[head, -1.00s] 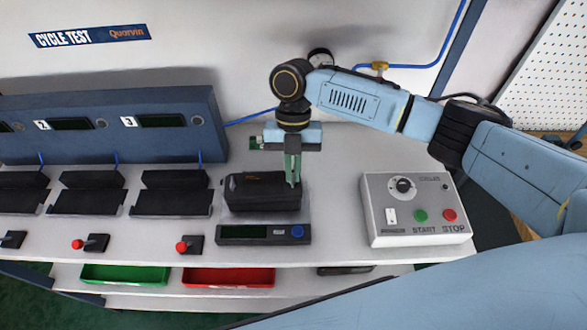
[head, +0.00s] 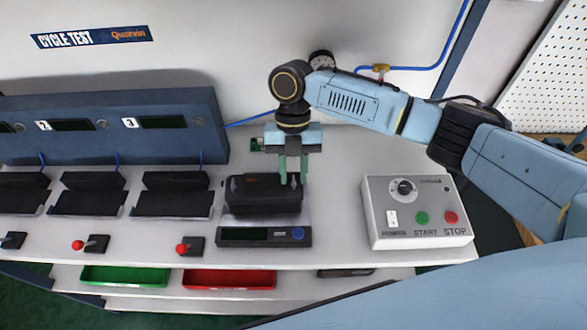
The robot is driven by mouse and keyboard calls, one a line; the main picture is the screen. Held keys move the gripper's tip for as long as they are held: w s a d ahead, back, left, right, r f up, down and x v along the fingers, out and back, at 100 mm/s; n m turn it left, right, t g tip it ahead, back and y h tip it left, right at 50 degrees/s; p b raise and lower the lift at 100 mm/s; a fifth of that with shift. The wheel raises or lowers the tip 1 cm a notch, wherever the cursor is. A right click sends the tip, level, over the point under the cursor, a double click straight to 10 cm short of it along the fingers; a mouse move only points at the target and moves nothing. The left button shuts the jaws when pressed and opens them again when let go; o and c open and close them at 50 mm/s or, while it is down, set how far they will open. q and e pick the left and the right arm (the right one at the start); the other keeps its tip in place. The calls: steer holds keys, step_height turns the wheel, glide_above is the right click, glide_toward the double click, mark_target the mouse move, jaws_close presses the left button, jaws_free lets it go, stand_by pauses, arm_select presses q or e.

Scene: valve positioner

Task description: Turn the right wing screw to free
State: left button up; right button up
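A black box-shaped device (head: 262,197), which looks like the valve positioner, sits on a stand with a dark display and blue button (head: 263,235). My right gripper (head: 293,180) points down at the right end of the black device. Its two green fingers are apart with a visible gap, and their tips are close to the device's top right edge. I cannot tell whether they touch it. I cannot make out a wing screw; it is too small or hidden by the fingers and the device. My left gripper is not in view.
A grey control box (head: 417,212) with a knob and START and STOP buttons stands to the right. Several black stations and red-knobbed levers (head: 190,246) are to the left. Green (head: 124,275) and red (head: 229,279) trays lie below.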

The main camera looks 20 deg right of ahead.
steer(key=v, duration=1.3)
steer(key=shift+w+r+b, duration=0.15)
steer(key=shift+b, duration=0.25)
